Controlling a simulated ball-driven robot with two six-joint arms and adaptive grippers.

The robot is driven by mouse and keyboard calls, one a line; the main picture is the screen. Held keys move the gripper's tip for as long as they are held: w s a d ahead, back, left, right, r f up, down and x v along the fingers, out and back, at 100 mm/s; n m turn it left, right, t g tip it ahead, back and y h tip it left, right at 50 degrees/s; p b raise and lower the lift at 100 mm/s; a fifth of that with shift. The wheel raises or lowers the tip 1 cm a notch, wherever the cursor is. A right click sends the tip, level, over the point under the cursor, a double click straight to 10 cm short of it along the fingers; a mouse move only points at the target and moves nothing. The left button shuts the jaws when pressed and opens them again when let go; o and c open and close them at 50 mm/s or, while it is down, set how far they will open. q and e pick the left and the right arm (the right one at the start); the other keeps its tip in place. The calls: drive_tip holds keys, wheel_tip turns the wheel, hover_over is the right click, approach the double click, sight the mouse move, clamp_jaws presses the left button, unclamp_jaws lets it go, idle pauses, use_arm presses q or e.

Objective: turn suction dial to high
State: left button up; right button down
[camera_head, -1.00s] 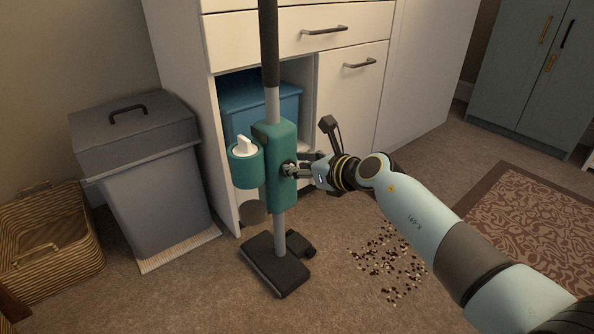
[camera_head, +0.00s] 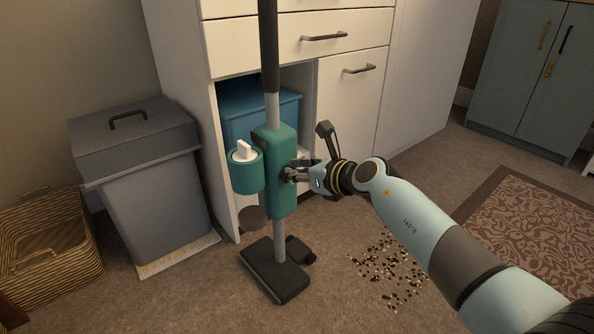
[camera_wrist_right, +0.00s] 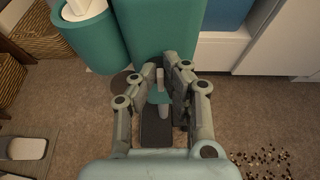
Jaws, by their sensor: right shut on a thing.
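A stick vacuum stands upright, with a teal body (camera_head: 281,150), a grey pole and a dark floor head (camera_head: 275,272). My right gripper (camera_head: 290,174) is at the right side of the teal body, shut on the small suction dial there. The fingers hide most of the dial, and its setting cannot be read. In the right wrist view, a small pale grip of the dial (camera_wrist_right: 160,77) shows between the fingertips of the right gripper (camera_wrist_right: 163,90). My left gripper is not in view.
A teal cup (camera_head: 246,173) with a white top is on the body's left side. A grey lidded bin (camera_head: 150,190) and a wicker basket (camera_head: 50,240) stand left. White cabinets (camera_head: 350,110) are behind. Dark and pale crumbs (camera_head: 388,270) lie on the carpet at right.

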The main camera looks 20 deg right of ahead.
drive_tip(key=shift+d, duration=0.1)
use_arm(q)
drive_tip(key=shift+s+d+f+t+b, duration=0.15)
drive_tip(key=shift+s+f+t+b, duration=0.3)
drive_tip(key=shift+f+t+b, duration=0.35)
use_arm(e)
drive_tip(key=m+y, duration=0.2)
drive_tip(key=d+f+m+y, duration=0.1)
drive_tip(key=m, duration=0.2)
drive_tip(key=d+m+y, duration=0.1)
drive_tip(key=m+y, duration=0.1)
drive_tip(key=m, duration=0.1)
drive_tip(key=shift+w+f+g+y, duration=0.25)
drive_tip(key=shift+w+g+y, duration=0.05)
drive_tip(key=shift+w, duration=0.1)
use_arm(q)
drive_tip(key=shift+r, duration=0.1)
use_arm(e)
drive_tip(key=shift+m, duration=0.3)
drive_tip(key=c, duration=1.4)
unclamp_jaws()
drive_tip(key=shift+c, duration=0.2)
